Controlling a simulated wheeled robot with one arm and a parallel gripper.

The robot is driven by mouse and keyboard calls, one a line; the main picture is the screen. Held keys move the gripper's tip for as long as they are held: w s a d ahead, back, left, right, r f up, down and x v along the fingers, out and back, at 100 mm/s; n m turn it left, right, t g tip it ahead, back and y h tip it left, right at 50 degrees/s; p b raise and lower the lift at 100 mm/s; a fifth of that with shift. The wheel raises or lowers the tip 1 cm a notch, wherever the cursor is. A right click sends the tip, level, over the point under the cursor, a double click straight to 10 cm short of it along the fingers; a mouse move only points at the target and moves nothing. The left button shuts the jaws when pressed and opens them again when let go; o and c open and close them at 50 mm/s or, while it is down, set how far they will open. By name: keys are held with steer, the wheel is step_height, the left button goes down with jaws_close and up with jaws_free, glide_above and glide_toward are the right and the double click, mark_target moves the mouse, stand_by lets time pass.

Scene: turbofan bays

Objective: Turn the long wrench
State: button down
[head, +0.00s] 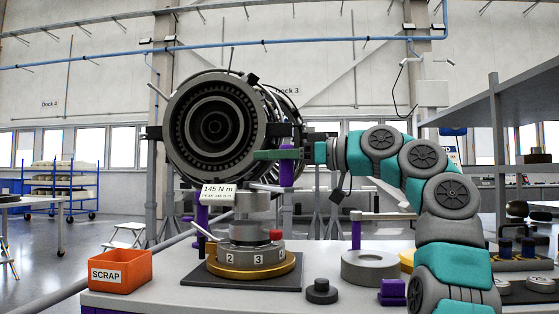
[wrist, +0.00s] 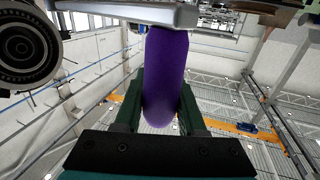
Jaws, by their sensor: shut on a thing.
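My gripper (head: 268,155) is shut on an upright purple handle (head: 286,173), above and right of a numbered grey fixture (head: 262,255). In the wrist view the purple handle (wrist: 166,75) stands between the two dark green fingers. It meets a grey metal bar (wrist: 125,12) at the top edge, which looks like the long wrench's arm. In the head view the bar runs left from the handle toward the top of the fixture, partly hidden by a sign (head: 218,192) reading 145 N m, peak 145 N m.
The fixture has a gold ring (head: 225,272) and stands on a dark plate. An orange SCRAP bin (head: 120,270) is at left. At right, a second bar with a purple grip (head: 356,235) is by a grey ring (head: 370,268). A large engine (head: 213,125) stands behind.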

steer(key=c, duration=0.7)
jaws_free()
steer(key=shift+s+a, duration=0.25)
steer(key=shift+a, duration=0.3)
steer(key=shift+o, duration=1)
steer(key=shift+w+d, duration=0.1)
steer(key=shift+d, duration=0.05)
steer(key=v, duration=0.7)
steer(key=shift+d, duration=0.35)
steer(key=shift+c, duration=0.2)
